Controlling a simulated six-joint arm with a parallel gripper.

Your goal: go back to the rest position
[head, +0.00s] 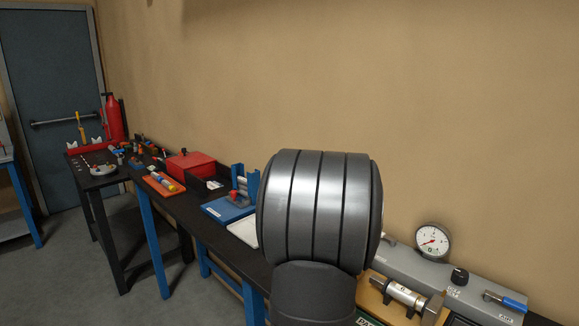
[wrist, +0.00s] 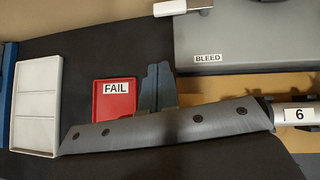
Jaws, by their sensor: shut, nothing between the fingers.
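My gripper (wrist: 157,66) shows in the wrist view as two dark fingers close together, shut and empty. They stand up from a long grey bolted body. The fingers appear above the dark bench top (wrist: 110,48), between a red tray marked FAIL (wrist: 114,112) and a grey box marked BLEED (wrist: 245,52). I cannot tell their height over the bench. In the head view a big grey ribbed link of my arm fills the middle, and the gripper is hidden.
A white divided tray (wrist: 36,105) lies left of the FAIL tray. A metal cylinder tagged 6 (wrist: 297,114) is at right. The head view shows a gauge (head: 432,240) on the grey box, a red box (head: 190,164) and an orange tray (head: 164,185) along the bench.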

